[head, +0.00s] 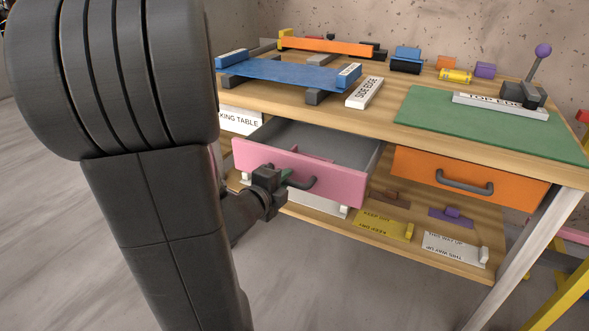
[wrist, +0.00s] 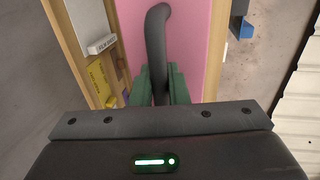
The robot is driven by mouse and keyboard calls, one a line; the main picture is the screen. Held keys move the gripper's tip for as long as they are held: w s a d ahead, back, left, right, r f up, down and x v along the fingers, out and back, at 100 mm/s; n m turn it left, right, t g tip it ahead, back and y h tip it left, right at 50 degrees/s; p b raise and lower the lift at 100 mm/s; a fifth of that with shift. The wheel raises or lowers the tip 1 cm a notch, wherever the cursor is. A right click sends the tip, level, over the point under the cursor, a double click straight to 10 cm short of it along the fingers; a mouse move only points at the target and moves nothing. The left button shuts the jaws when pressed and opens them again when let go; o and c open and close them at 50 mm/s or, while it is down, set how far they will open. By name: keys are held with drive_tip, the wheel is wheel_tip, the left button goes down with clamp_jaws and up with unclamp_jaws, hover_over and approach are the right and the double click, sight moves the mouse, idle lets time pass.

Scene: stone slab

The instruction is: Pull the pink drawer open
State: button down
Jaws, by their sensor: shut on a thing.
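The pink drawer (head: 302,172) stands pulled out from under the wooden table, and its grey inside shows from above. Its pink front also fills the middle of the wrist view (wrist: 192,45). Its dark curved handle (head: 306,184) runs upright through the wrist view (wrist: 156,40). My gripper (head: 284,176) is at the left part of the handle. In the wrist view its green fingers (wrist: 160,84) are closed on the handle from both sides. My arm covers part of the left of the table in the head view.
An orange drawer (head: 470,175) to the right is closed. A lower shelf (head: 400,230) holds several signs and blocks, including a yellow sign (head: 383,225). The tabletop carries a green mat (head: 480,125), a blue board (head: 285,73) and a white bar (head: 364,92). Floor in front is clear.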

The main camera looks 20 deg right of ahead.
drive_tip(key=shift+f+v, duration=0.2)
drive_tip(key=shift+v, duration=0.8)
drive_tip(key=shift+f+v, duration=0.2)
drive_tip(key=shift+v, duration=0.8)
drive_tip(key=c, duration=1.5)
unclamp_jaws()
drive_tip(key=shift+o, duration=0.2)
drive_tip(key=p+v, duration=0.3)
drive_tip(key=v, duration=1.1)
drive_tip(key=shift+d+f, duration=0.1)
